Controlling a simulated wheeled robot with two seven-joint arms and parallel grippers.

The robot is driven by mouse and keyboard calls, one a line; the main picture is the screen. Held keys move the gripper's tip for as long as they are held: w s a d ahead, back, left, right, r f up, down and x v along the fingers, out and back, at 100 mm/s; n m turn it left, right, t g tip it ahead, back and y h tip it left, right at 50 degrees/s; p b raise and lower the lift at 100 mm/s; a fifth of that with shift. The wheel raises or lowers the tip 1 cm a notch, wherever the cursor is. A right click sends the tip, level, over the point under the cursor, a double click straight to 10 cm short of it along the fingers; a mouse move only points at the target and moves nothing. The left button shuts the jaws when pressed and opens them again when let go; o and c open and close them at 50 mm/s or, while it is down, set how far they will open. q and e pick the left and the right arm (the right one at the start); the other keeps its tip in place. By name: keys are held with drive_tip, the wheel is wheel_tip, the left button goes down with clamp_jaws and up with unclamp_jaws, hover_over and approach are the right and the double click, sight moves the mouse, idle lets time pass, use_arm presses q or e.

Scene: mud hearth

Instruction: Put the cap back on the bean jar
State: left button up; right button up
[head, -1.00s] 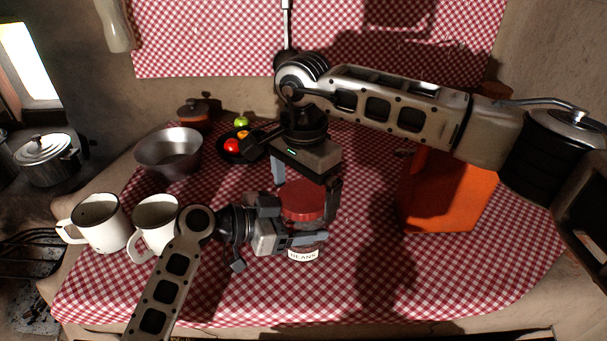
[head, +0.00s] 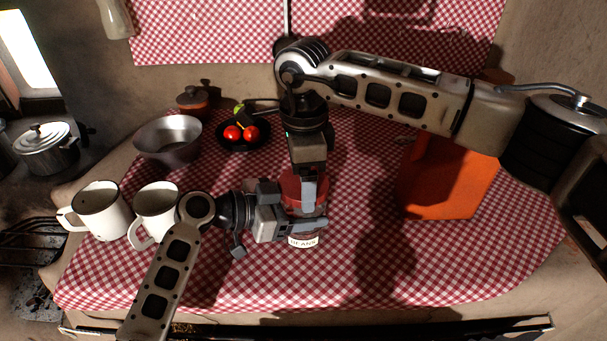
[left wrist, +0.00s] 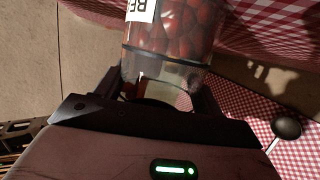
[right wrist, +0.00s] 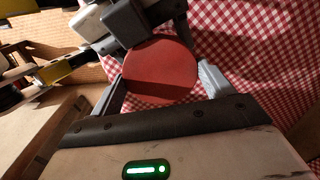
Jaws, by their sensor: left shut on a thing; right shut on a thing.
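The bean jar (head: 303,240) stands on the checked cloth, clear with a white label, and red beans show through it in the left wrist view (left wrist: 180,32). My left gripper (head: 305,222) is shut around the jar's side from the left. The red cap (head: 291,184) is at the jar's top, and its round face shows in the right wrist view (right wrist: 160,72). My right gripper (head: 308,192) comes from above and is shut on the cap's edges. The fingers hide the seam between cap and jar, so I cannot tell how the cap is seated.
Two white mugs (head: 101,212) and a metal bowl (head: 168,143) stand at the left. A black plate (head: 243,146) with red fruit lies behind. An orange block-like object (head: 446,180) stands at the right. The cloth in front of the jar is clear.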

drive_tip(key=m, duration=0.5)
drive_tip(key=shift+m, duration=0.4)
drive_tip(key=o, duration=1)
drive_tip(key=shift+o, duration=0.2)
drive_tip(key=shift+r, duration=2.3)
wheel_tip(320, 180, up, 4)
drive_tip(key=n, duration=0.4)
drive_tip(key=shift+f, duration=0.25)
